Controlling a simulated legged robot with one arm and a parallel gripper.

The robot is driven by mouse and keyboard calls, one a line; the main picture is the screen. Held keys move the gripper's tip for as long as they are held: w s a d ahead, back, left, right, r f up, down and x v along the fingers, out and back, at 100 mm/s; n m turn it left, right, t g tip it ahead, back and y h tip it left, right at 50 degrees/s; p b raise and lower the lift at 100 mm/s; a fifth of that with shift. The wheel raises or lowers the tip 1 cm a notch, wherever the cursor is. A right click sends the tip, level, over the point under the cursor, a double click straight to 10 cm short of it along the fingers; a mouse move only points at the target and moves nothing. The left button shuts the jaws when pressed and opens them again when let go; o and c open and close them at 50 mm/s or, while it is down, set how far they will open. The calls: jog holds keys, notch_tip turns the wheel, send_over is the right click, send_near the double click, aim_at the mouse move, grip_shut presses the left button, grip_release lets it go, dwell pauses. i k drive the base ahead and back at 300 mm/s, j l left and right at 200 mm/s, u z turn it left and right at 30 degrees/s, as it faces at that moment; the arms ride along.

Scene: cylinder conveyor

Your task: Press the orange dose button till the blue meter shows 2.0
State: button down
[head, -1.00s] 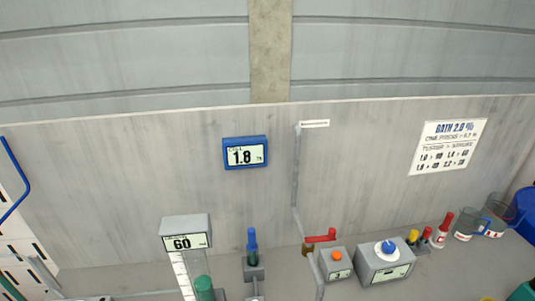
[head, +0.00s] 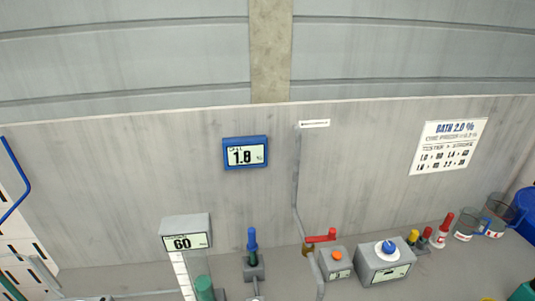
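The blue meter (head: 245,153) hangs on the grey back panel and its display reads 1.8. The orange dose button (head: 337,256) sits on top of a small grey box (head: 336,268) at the lower middle right. The box has a small display on its front, too small to read surely. My gripper is not in view, so nothing of mine shows at the button.
A red-handled valve (head: 320,238) on a pipe stands just left of the button box. A grey box with a blue knob (head: 386,249) stands to its right. A display reading 60 (head: 184,242) stands left. A sign (head: 448,146) reads "BATH 2.0 %".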

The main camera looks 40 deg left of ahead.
aim_at(337, 255)
jog(key=u, duration=1.05)
